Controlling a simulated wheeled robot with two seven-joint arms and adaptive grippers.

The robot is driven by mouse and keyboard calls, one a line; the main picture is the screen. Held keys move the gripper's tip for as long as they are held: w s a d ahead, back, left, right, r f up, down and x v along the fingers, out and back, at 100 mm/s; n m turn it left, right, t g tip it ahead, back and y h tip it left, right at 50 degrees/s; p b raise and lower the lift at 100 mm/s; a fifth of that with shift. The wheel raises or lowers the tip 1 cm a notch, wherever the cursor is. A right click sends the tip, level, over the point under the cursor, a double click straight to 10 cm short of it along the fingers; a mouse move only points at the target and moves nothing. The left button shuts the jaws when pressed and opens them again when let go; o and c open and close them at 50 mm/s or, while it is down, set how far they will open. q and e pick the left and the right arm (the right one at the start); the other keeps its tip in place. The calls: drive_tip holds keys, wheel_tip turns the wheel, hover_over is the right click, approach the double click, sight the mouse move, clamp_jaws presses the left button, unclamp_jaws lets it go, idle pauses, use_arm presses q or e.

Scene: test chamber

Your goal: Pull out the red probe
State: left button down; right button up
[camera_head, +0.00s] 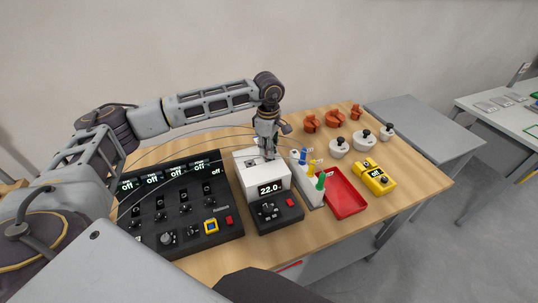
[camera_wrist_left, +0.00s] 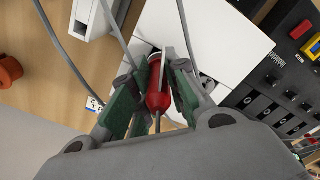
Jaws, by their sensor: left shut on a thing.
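The red probe (camera_wrist_left: 159,98) is between the fingers of my left gripper (camera_wrist_left: 158,90) in the left wrist view. The fingers have green pads and are shut on it. A thin cable runs from its near end. Its far end is over the white top of the device (camera_wrist_left: 210,40), and I cannot tell whether it is still inserted. In the head view my left gripper (camera_head: 267,150) points down at the white device (camera_head: 247,162), whose display reads 22.0. The probe is hidden by the gripper there. My right gripper is not in view.
A black panel (camera_head: 150,212) with switches stands left of the device. To its right are a white holder (camera_head: 308,189) with blue, yellow and green handles, a red tray (camera_head: 345,194) and a yellow meter (camera_head: 372,177). Orange and white weights stand behind. Thin cables cross near my arm.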

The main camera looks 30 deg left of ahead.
use_arm(q)
drive_tip(key=shift+r+p, duration=2.05)
drive_tip(key=shift+r, duration=2.8)
drive_tip(key=shift+r+p, duration=0.45)
drive_tip(key=shift+r, duration=1.05)
